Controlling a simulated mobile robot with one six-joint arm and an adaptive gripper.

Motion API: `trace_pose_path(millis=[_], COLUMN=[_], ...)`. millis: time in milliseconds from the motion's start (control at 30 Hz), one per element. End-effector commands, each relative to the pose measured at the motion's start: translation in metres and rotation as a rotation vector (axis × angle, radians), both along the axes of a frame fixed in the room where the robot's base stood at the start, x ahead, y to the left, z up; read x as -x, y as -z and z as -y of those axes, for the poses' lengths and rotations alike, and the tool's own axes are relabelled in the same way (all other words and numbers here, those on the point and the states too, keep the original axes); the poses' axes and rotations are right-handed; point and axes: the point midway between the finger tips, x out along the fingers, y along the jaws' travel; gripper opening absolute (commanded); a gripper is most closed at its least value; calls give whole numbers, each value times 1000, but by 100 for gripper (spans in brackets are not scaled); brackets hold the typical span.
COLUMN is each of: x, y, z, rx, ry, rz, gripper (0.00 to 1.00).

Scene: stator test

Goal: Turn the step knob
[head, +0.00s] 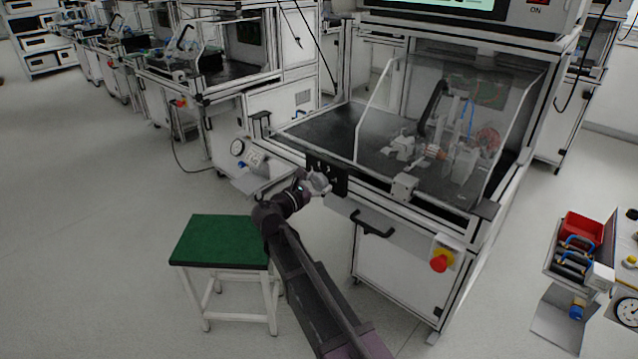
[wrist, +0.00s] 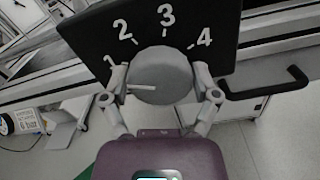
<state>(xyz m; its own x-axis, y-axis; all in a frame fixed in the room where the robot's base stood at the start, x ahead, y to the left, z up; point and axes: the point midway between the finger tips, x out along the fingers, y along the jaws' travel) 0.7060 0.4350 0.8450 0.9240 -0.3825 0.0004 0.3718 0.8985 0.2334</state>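The step knob (wrist: 163,75) is a round grey dial on a black panel (wrist: 84,34) marked 1 to 4. A white pointer line on its face points left, a little below the mark for 1. My gripper (wrist: 160,80) has one finger on each side of the knob, left and right, both appearing to touch its rim. In the head view my gripper (head: 309,186) is at the panel (head: 340,184) on the workstation's front left edge. The knob (head: 319,183) is small and partly covered there.
A black drawer handle (head: 372,224) and a red emergency button (head: 439,263) are on the workstation front, right of the panel. A green-topped stool (head: 215,240) stands left of my arm. Open floor lies at left.

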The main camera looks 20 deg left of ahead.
Motion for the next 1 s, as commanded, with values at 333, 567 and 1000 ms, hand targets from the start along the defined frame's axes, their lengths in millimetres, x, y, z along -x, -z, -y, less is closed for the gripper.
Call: trace_pose_path(millis=[333,567,1000], x=[1,1,2], y=[0,0,1], z=[0,0,0], rx=[-12,-78,-375], ry=[2,3,2], rz=[5,31,155], gripper=[31,31,31])
